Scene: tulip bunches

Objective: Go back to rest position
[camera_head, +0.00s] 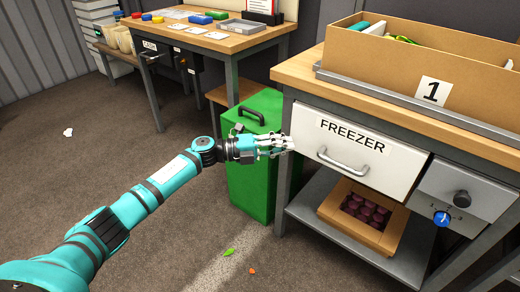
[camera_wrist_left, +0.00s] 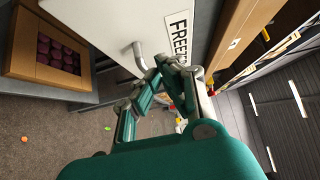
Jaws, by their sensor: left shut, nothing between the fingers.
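My left gripper (camera_head: 284,145) is shut and empty at the end of the outstretched teal left arm. It is close to the left edge of the white freezer drawer (camera_head: 402,168), in front of the green bin in the head view. In the left wrist view the gripper's fingers (camera_wrist_left: 172,64) meet near the freezer drawer's handle (camera_wrist_left: 136,56). I cannot tell whether they touch it. The drawer looks shut, and its handle also shows in the head view (camera_head: 343,161). My right gripper is not in view.
A green bin (camera_head: 247,187) stands beside the freezer workbench (camera_head: 300,72). On the bench is a cardboard box (camera_head: 450,62) marked 1. A box of dark round items (camera_head: 330,212) sits on the lower shelf. Another table (camera_head: 225,42) stands behind. The floor at left is mostly clear.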

